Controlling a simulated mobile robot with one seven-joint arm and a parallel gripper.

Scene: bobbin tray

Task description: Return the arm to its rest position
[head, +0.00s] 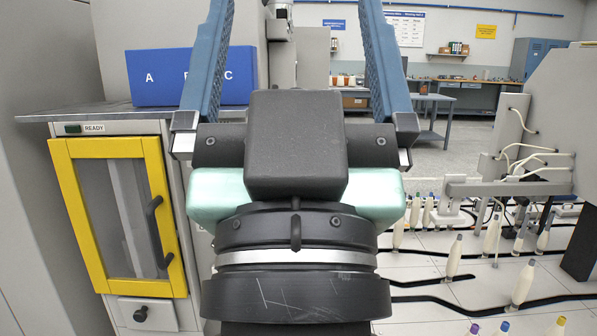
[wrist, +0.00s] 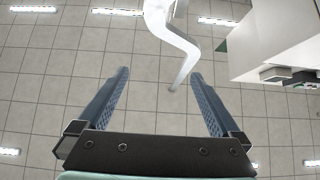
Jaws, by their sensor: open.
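My gripper (head: 295,8) fills the middle of the head view, close to the camera and pointing up. Its two blue ridged fingers stand wide apart with nothing between them. Their tips run out of the top of the head view. In the wrist view the same fingers (wrist: 159,74) are also apart and empty, against a tiled surface with bright light strips. Several pale bobbins (head: 491,236) with coloured tops stand on the white tiled surface (head: 425,270) at the right, clear of my gripper.
At the left stands a cabinet with a yellow-framed door (head: 160,215), shut, and a READY label. A blue lettered box (head: 155,80) sits on its top, partly behind a finger. A grey machine (head: 540,110) with cables stands at the right. A bench (head: 480,97) is far behind.

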